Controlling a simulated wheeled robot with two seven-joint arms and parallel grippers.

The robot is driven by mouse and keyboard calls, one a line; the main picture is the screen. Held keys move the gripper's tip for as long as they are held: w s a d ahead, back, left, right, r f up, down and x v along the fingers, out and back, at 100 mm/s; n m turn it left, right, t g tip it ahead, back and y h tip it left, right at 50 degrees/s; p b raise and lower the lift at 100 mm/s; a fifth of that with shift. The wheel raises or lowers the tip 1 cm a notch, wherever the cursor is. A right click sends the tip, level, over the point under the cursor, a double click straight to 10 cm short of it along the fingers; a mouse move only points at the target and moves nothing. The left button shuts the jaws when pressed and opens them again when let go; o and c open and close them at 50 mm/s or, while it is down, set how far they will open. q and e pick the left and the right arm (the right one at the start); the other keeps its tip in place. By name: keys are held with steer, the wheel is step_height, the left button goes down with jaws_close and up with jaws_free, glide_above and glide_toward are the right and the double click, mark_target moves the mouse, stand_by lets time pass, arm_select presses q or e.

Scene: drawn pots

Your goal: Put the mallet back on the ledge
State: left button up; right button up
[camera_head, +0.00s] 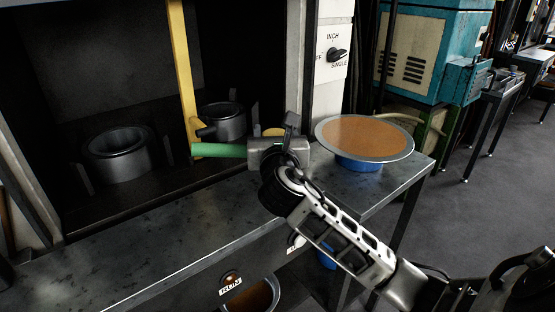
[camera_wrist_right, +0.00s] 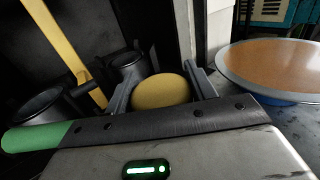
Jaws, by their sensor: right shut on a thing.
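My right gripper (camera_head: 279,150) comes in from the lower right and is shut above the grey metal ledge (camera_head: 150,245). A green handle (camera_head: 220,150) sticks out to its left, roughly level; I take it for the mallet's. It also shows in the right wrist view (camera_wrist_right: 40,137), where the gripper body hides its inner end. A rounded yellow part (camera_wrist_right: 162,91) shows between the fingers, probably the mallet's head. How it joins the green handle is hidden. My left gripper is not in view.
A wide pan with an orange-brown surface (camera_head: 365,137) stands on a blue base at the ledge's right end. The ledge's left front is clear.

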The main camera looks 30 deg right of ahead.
steer(key=w+f, duration=0.1)
steer(key=f, duration=0.1)
steer(key=d+f+b, duration=0.1)
steer(key=f, duration=0.1)
steer(key=w+d+f, duration=0.1)
steer(key=f, duration=0.2)
steer(key=shift+w+d, duration=0.15)
steer(key=shift+w, duration=0.2)
steer(key=shift+f+b, duration=0.3)
steer(key=shift+b, duration=0.05)
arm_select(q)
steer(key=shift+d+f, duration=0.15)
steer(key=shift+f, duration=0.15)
arm_select(e)
steer(key=shift+f, duration=0.1)
steer(key=o, duration=1.2)
steer(key=shift+f, duration=0.1)
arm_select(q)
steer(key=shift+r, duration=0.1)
arm_select(e)
steer(key=shift+o, duration=0.2)
